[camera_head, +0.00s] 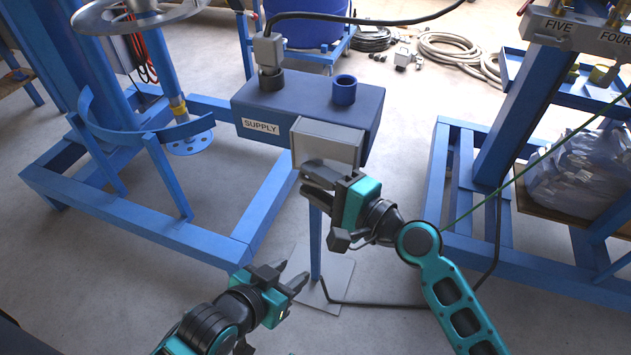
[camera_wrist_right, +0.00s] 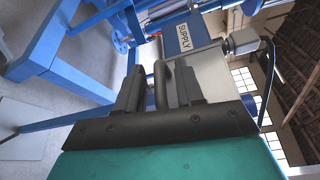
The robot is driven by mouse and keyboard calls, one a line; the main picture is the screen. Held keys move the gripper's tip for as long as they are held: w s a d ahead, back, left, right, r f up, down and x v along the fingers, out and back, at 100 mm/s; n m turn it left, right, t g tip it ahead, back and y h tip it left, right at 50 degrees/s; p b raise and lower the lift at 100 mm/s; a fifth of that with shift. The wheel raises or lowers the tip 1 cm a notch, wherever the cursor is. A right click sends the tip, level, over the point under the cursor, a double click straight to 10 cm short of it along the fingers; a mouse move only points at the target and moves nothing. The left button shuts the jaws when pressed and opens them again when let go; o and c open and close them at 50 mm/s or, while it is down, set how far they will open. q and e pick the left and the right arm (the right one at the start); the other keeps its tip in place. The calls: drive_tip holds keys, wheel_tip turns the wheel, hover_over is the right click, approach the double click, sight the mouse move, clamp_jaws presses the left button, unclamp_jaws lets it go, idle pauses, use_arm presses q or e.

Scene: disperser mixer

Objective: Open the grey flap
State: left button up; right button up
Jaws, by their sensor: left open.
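The grey flap (camera_head: 325,148) is a light grey box-like cover on the front of the blue supply box (camera_head: 285,112). It looks closed. In the right wrist view the flap (camera_wrist_right: 208,72) carries a dark grey curved handle (camera_wrist_right: 161,84). My right gripper (camera_head: 312,178) is just in front of and below the flap. In the wrist view its two fingers (camera_wrist_right: 158,92) stand apart, with the handle between them and a gap on the left side. My left gripper (camera_head: 294,275) is open and empty, low and left of the stand's post.
The supply box carries a grey plug with a black cable (camera_head: 268,50) and a blue ring socket (camera_head: 344,90) on top. Its post stands on a grey floor plate (camera_head: 335,275). Blue frames (camera_head: 130,225) flank it on both sides. Floor between is mostly clear.

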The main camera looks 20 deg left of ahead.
clamp_jaws()
idle(0.4)
